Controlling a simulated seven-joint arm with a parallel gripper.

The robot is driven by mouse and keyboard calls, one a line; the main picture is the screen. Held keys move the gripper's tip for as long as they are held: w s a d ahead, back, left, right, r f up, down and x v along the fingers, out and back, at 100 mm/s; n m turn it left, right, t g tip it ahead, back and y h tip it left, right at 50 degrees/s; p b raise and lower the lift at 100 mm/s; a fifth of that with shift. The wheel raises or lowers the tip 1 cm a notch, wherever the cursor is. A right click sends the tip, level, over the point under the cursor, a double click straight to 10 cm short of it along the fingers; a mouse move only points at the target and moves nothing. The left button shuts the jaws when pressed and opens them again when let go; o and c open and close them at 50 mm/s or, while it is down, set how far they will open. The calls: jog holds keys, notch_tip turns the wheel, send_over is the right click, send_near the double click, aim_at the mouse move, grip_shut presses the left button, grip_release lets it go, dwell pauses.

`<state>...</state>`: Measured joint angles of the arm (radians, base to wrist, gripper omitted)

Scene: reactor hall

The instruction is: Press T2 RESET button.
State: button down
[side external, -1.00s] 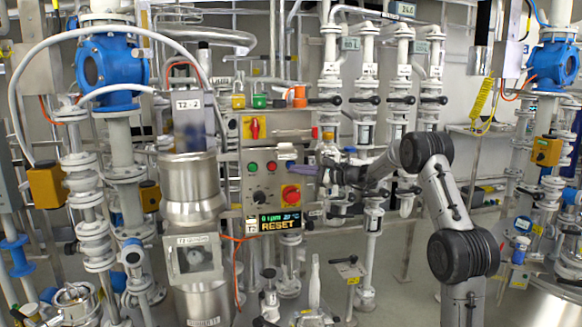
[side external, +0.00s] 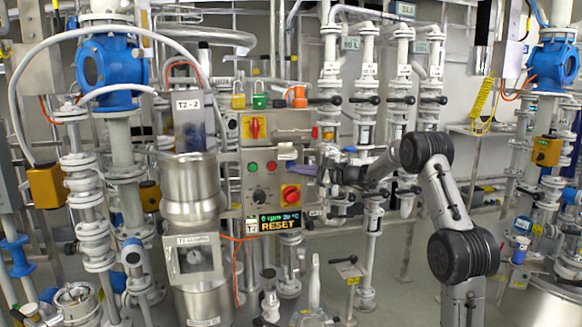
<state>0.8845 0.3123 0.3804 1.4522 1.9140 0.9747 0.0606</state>
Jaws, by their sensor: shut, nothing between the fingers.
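The T2 control panel (side external: 246,182) is a grey box at the centre. It carries a green button (side external: 253,167), a red button (side external: 271,166), a black knob (side external: 259,196) and a red mushroom button on yellow (side external: 291,193). Below, a display (side external: 275,223) beside the T2 label (side external: 251,225) shows an rpm and temperature line and RESET in yellow. I cannot read which button is labelled RESET. My gripper (side external: 296,169) is shut and empty, reaching in from the right. Its fingertips are at the panel's right side, right of the red button; whether they touch it is unclear.
A steel vessel (side external: 190,190) stands left of the panel. Vertical white pipes with black-handled valves (side external: 367,100) stand behind my arm. A bottle-like white post (side external: 314,285) rises below.

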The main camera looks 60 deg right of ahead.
jog(key=shift+w+d, duration=0.1)
jog(key=shift+w+d, duration=0.2)
jog(key=shift+w+d, duration=0.25)
jog(key=shift+d, duration=0.05)
dwell(0.9)
jog(key=shift+s+a, duration=0.6)
dwell(0.3)
jog(key=shift+s+a, duration=1.75)
